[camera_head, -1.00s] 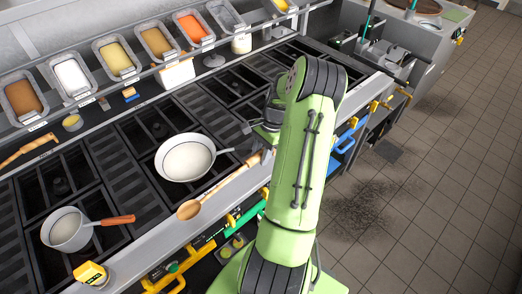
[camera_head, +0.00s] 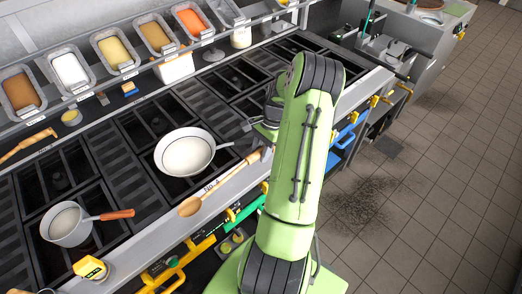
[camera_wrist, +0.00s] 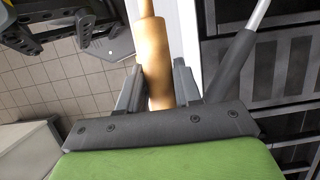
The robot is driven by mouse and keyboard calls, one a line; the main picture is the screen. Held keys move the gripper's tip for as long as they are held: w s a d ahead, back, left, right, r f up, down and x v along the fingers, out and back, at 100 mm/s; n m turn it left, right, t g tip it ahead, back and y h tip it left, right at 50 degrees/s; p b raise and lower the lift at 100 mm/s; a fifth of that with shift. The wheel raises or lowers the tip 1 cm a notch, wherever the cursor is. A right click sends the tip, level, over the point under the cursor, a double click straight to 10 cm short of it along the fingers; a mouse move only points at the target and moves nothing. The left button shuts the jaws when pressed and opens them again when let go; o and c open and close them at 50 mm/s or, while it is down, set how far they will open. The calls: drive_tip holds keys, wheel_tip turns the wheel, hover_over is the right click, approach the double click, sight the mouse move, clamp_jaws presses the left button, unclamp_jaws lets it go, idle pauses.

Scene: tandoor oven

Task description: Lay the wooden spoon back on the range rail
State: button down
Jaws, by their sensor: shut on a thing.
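The wooden spoon (camera_head: 190,206) lies along the metal front rail (camera_head: 145,228) of the range in the head view, its bowl at the left and its handle running up to the right. In the wrist view the thick end of the spoon's handle (camera_wrist: 156,60) passes between the fingers of my gripper (camera_wrist: 160,85), which is shut on it. In the head view my green arm hides most of the gripper. The spoon is over or on the rail; I cannot tell whether it touches along its whole length.
A white-filled frying pan (camera_head: 184,154) stands on the grates just behind the spoon, its handle close to my gripper. A saucepan (camera_head: 68,222) and a yellow timer-like block (camera_head: 90,268) are at the left. Food trays (camera_head: 68,78) line the back shelf.

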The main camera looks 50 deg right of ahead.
drive_tip(key=shift+f, duration=0.15)
drive_tip(key=shift+f+b, duration=1.2)
drive_tip(key=shift+f, duration=0.55)
unclamp_jaws()
drive_tip(key=shift+p+v, duration=3.65)
drive_tip(key=shift+v, duration=0.95)
drive_tip(key=shift+f, duration=0.1)
